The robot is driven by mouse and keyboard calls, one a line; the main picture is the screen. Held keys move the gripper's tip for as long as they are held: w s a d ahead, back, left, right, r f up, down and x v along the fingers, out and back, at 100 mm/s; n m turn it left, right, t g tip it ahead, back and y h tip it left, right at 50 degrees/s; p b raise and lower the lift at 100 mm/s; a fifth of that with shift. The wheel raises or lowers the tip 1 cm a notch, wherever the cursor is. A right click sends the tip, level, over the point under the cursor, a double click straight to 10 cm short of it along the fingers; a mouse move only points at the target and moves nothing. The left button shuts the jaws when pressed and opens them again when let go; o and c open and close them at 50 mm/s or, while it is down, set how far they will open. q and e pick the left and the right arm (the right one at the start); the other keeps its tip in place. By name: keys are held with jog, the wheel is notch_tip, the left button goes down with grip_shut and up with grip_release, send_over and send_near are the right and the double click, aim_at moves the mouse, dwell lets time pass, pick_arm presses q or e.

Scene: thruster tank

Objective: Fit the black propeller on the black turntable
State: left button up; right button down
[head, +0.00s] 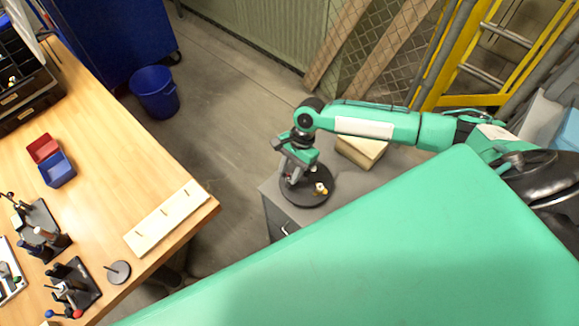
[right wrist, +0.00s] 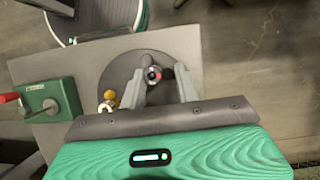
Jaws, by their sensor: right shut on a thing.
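The black turntable (head: 305,198) is a round dark disc on a grey cabinet. It also shows in the right wrist view (right wrist: 122,68). My right gripper (head: 291,172) reaches down over the turntable's left part. In the right wrist view its two fingers (right wrist: 160,84) are on either side of the dark propeller (right wrist: 154,74), which has a round hub with a pale and red centre. The gripper is shut on the propeller, above the disc. I cannot tell whether the propeller touches the turntable. A small brass-coloured fitting (head: 320,188) stands on the disc. My left gripper is not in view.
A cream block (head: 362,150) lies on the cabinet behind the turntable. A green box with a red handle (right wrist: 50,100) is beside the turntable in the right wrist view. A wooden workbench (head: 95,195) with bins and tools stands left, across open floor.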

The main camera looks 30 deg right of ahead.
jog(key=shift+f, duration=0.15)
jog(key=shift+f, duration=0.35)
jog(key=shift+f, duration=0.15)
jog(key=shift+p, duration=0.35)
jog(key=shift+f, duration=0.15)
jog(key=shift+f+p, duration=0.15)
jog(key=shift+p, duration=0.2)
